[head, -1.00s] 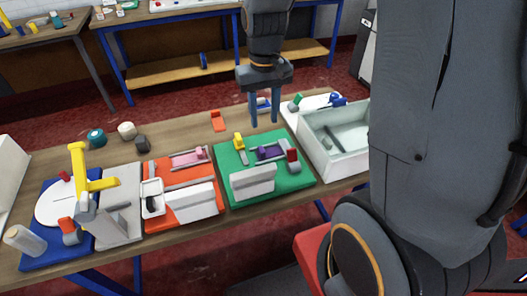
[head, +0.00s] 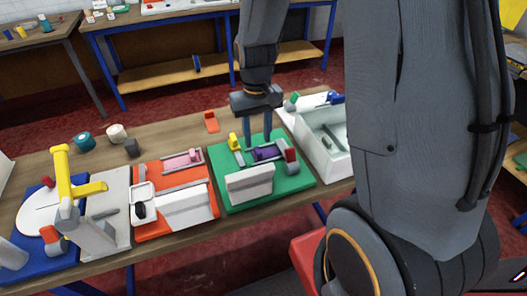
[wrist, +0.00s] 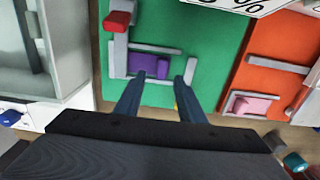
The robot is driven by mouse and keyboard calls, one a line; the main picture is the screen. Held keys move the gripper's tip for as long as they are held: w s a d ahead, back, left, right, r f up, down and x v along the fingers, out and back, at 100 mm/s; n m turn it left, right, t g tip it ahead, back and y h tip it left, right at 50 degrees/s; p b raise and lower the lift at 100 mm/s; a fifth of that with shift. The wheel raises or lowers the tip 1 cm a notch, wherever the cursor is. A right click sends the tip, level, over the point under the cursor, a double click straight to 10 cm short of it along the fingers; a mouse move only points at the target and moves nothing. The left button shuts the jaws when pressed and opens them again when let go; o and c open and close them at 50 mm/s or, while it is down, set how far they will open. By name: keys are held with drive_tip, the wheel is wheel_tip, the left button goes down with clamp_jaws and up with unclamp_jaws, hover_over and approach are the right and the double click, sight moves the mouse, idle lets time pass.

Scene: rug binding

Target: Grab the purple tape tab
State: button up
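The purple tape tab (head: 266,154) lies in a grey frame on the green board (head: 292,183) on the workbench. In the wrist view the tab (wrist: 144,65) sits inside the grey rails, just beyond my fingertips. My gripper (head: 258,140) points down over the far part of the green board, close to the tab. In the wrist view my gripper (wrist: 158,82) has its two fingers apart with nothing between them. The gap to the tab in height is hard to judge.
A red block (head: 291,155) stands beside the frame and a yellow block (head: 233,141) on its other side. A light grey block (head: 250,184) is in front. A white tray (head: 325,150) is to the right. An orange board (head: 178,225) with a pink tab (head: 190,157) is to the left.

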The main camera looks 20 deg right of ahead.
sight(257, 149)
drive_tip(key=shift+s+a+f+p, duration=0.1)
drive_tip(key=shift+f+p, duration=0.35)
drive_tip(key=shift+f, duration=1.3)
clamp_jaws()
drive_tip(key=shift+r, duration=0.1)
